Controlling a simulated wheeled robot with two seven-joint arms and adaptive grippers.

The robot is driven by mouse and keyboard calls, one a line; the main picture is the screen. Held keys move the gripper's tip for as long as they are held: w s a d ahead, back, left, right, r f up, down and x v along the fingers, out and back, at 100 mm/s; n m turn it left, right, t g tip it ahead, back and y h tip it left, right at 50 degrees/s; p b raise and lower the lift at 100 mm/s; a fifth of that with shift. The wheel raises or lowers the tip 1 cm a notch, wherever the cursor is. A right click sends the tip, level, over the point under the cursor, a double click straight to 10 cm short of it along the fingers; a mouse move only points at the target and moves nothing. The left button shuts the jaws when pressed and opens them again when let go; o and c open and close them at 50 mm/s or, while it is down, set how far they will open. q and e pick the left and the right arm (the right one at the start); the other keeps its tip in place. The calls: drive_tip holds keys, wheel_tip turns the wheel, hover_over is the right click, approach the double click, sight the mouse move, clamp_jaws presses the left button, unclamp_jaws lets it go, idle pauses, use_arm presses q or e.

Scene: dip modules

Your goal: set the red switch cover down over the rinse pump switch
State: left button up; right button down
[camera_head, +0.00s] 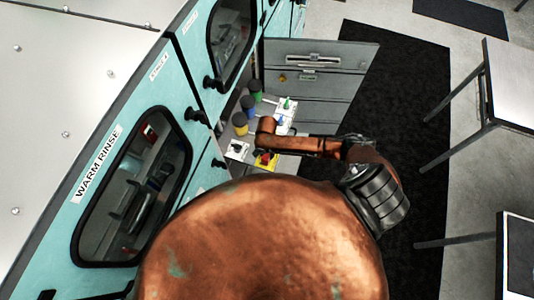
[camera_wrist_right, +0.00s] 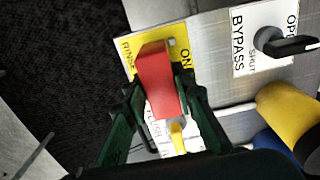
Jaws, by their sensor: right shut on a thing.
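The red switch cover (camera_wrist_right: 156,78) is between the dark green fingers of my right gripper (camera_wrist_right: 160,100), which is shut on it. The cover lies over part of the yellow label (camera_wrist_right: 180,57) reading RINSE and ON. The rinse pump switch itself is not clearly seen. In the head view the cover is a small red patch (camera_head: 265,157) by the yellow label, at the end of my copper right arm. I cannot tell whether the cover is fully down. My left gripper is not in view.
A small yellow tip (camera_wrist_right: 177,138) shows by a white FLUSH label. A black BYPASS handle (camera_wrist_right: 285,43) is at the right. Yellow, blue and green knobs (camera_head: 240,122) stand along the panel. The teal warm rinse cabinet (camera_head: 84,225) is at the left. Tables stand at the right.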

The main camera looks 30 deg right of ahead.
drive_tip(key=shift+f, duration=0.35)
idle(0.9)
drive_tip(key=c, duration=1.5)
unclamp_jaws()
drive_tip(key=shift+c, duration=0.2)
drive_tip(key=shift+r, duration=0.15)
